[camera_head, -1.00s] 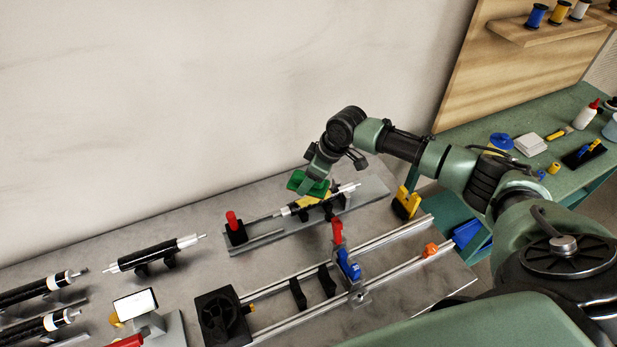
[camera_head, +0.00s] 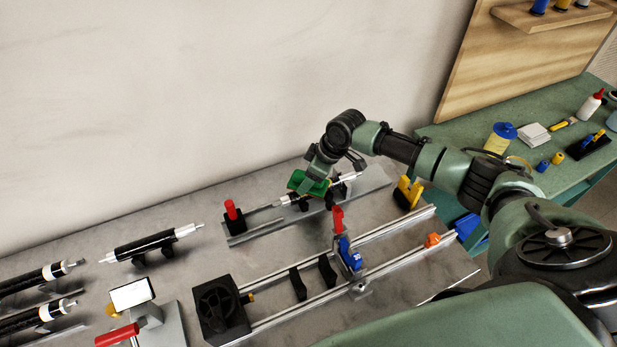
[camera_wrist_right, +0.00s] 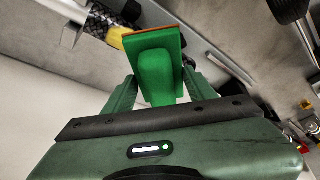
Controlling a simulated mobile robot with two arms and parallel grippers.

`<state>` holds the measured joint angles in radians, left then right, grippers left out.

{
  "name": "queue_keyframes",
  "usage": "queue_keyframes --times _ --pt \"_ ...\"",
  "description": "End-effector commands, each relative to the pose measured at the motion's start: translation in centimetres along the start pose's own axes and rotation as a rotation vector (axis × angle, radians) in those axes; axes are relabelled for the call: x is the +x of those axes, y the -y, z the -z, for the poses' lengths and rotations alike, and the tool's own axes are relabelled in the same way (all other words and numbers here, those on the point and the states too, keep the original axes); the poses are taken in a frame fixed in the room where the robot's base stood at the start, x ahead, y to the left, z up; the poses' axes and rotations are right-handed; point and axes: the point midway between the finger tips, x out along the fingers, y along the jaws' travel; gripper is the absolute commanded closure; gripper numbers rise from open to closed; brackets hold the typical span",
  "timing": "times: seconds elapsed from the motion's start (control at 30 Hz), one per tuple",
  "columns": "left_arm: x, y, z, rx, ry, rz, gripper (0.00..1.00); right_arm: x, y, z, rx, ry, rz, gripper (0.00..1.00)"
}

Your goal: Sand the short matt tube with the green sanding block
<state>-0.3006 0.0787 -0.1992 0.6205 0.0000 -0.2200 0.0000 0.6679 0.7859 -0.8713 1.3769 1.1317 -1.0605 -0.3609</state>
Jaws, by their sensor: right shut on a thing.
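The green sanding block (camera_head: 309,185) is in my right gripper (camera_head: 322,170), over the middle of a tube on the back fixture. In the right wrist view the block (camera_wrist_right: 158,62) sits between both fingers, with a thin orange-brown edge at its far end. The tube's pale right end (camera_head: 347,177) sticks out beyond the gripper. Its middle is hidden by the block, so I cannot tell whether they touch. The wrist view shows dark woven surface and a yellow patch (camera_wrist_right: 115,37) beside the block. My left gripper is out of view.
The back fixture has a red-handled clamp (camera_head: 232,211) at its left. A railed bench unit (camera_head: 300,317) with a blue and red clamp (camera_head: 346,250) stands in front. Another black tube (camera_head: 150,245) lies on stands at left. A yellow clamp (camera_head: 408,192) stands right of the fixture.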

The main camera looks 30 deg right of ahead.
Motion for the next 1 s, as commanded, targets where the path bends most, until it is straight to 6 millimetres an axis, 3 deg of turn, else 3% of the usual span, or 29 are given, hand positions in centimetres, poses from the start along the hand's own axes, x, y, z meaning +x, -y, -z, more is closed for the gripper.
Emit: queue_keyframes --times 0.8,0.83,0.87,1.0 --pt "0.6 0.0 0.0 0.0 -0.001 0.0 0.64 1.0 0.0 -0.4 0.001 -0.001 0.0 0.83" --pt "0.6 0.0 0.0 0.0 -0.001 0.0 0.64 1.0 0.0 -0.4 0.001 -0.001 0.0 0.42" --pt "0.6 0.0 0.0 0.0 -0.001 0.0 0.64 1.0 0.0 -0.4 0.0 -0.001 0.0 0.35" --pt "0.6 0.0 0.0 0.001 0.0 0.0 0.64 1.0 0.0 -0.4 0.0 0.0 0.0 0.35"
